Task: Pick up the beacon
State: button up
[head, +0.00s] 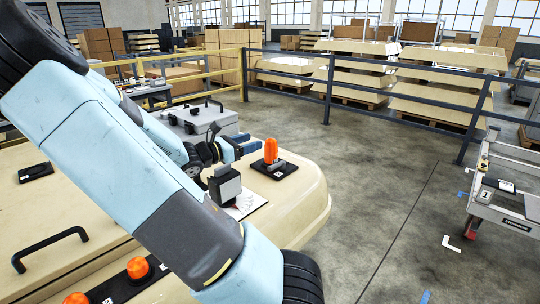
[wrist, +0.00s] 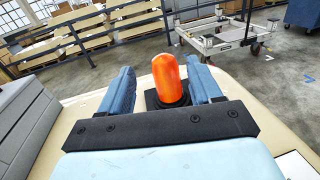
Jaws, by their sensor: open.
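The orange beacon (head: 271,151) stands upright on a dark square base at the right end of the beige vehicle top. My gripper (head: 250,146) is open just left of the beacon in the head view, its blue fingers pointing at it. In the wrist view the beacon (wrist: 170,80) shows between the two blue fingers of my gripper (wrist: 162,85), nearer the right finger. I cannot tell whether it is between the fingertips or just beyond them. The lower part of the beacon is partly hidden by the gripper's dark palm bar.
Other orange beacons (head: 138,268) sit at the front of the beige top (head: 60,205), by a black handle (head: 50,248). A grey case (head: 200,118) stands behind my gripper. A grey trolley (head: 505,205) stands right, across clear floor. Dark railings (head: 400,118) run behind.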

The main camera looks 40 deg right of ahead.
send_near(265, 155)
jog(key=d, duration=0.3)
jog(key=shift+s+d+r, duration=0.1)
jog(key=shift+s+r, duration=0.1)
jog(key=shift+s, duration=0.15)
jog(key=shift+d+f, duration=0.15)
jog(key=shift+f, duration=0.05)
jog(key=shift+s+d, duration=0.25)
jog(key=shift+d, duration=1.55)
jog(key=shift+s+d, duration=0.2)
jog(key=shift+d, duration=1.6)
jog(key=shift+c, duration=0.2)
jog(key=c, duration=0.9)
